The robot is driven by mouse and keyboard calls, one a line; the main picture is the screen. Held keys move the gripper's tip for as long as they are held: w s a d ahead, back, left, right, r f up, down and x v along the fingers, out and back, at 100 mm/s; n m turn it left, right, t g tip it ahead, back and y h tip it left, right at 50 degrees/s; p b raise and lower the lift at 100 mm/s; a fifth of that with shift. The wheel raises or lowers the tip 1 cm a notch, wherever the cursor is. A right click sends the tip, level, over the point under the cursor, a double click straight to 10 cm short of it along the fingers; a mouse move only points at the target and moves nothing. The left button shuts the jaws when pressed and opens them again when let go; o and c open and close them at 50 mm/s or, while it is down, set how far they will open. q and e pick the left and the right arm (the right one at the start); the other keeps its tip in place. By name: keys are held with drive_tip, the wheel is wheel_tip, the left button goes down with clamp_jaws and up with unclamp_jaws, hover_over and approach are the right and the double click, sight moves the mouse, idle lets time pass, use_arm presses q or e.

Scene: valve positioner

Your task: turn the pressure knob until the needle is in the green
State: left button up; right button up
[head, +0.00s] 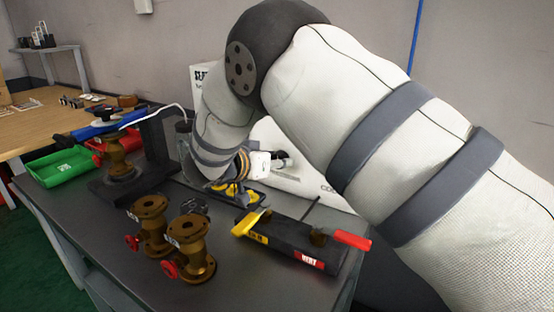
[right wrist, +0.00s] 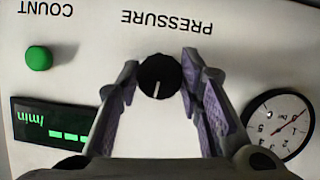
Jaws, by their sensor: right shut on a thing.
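The black pressure knob (right wrist: 158,77) with a pale pointer line sits on a white panel (right wrist: 100,75) under the upside-down word PRESSURE in the right wrist view. My right gripper (right wrist: 161,66) is shut on the knob, one fingertip on either side. The round gauge (right wrist: 278,124) is at the right of that view. Its thin reddish needle points to the upper right of the picture; I cannot make out a green zone. In the head view the white panel housing (head: 318,186) is partly hidden by my right arm. My left gripper is not in view.
A green button (right wrist: 38,58) and a green-digit display (right wrist: 52,124) are on the panel. A green bin (head: 62,168) is at left.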

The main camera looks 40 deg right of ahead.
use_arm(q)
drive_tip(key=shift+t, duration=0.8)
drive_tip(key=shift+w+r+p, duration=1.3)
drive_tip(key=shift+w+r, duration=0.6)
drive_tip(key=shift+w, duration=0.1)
use_arm(e)
drive_tip(key=shift+s+r+m+t+y, duration=0.1)
drive_tip(key=shift+m+t+y, duration=0.3)
drive_tip(key=shift+m+t, duration=1.2)
drive_tip(key=shift+m, duration=0.3)
drive_tip(key=o, duration=1.2)
drive_tip(key=shift+c, duration=0.2)
drive_tip(key=v, duration=0.7)
drive_tip(key=shift+a, duration=0.2)
drive_tip(key=shift+r, duration=0.1)
